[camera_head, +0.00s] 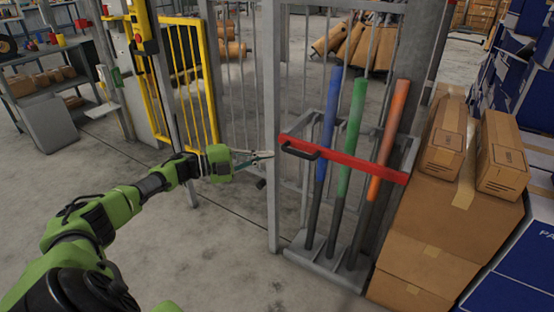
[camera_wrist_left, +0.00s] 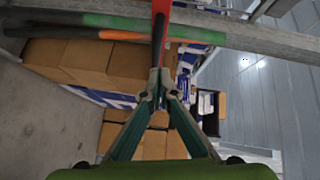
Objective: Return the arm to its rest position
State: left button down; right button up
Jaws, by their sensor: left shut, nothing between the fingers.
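My left arm, green and black, comes in from the lower left in the head view. It is stretched out toward a grey rack (camera_head: 277,205). My left gripper (camera_head: 268,155) is shut and empty, its tips close to the left end of a red bar (camera_head: 365,168) with a black handle (camera_head: 299,151). I cannot tell whether the tips touch it. In the left wrist view the gripper's fingers (camera_wrist_left: 160,88) meet at the tips, with the red bar (camera_wrist_left: 161,22) just beyond them. My right gripper is not in view.
Blue (camera_head: 327,125), green (camera_head: 351,135) and orange (camera_head: 388,135) handled poles stand in the rack behind the red bar. Cardboard boxes (camera_head: 430,225) are stacked to its right. A yellow gate (camera_head: 187,85) stands behind my arm. Open grey floor (camera_head: 200,260) lies below the arm.

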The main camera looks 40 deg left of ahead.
pick_arm(q)
jog(key=s+a, duration=0.2)
jog(key=a, duration=0.3)
jog(key=shift+s+a+r+b, duration=0.2)
jog(key=shift+a+b, duration=0.1)
jog(key=shift+b, duration=0.1)
jog(key=shift+d, duration=0.1)
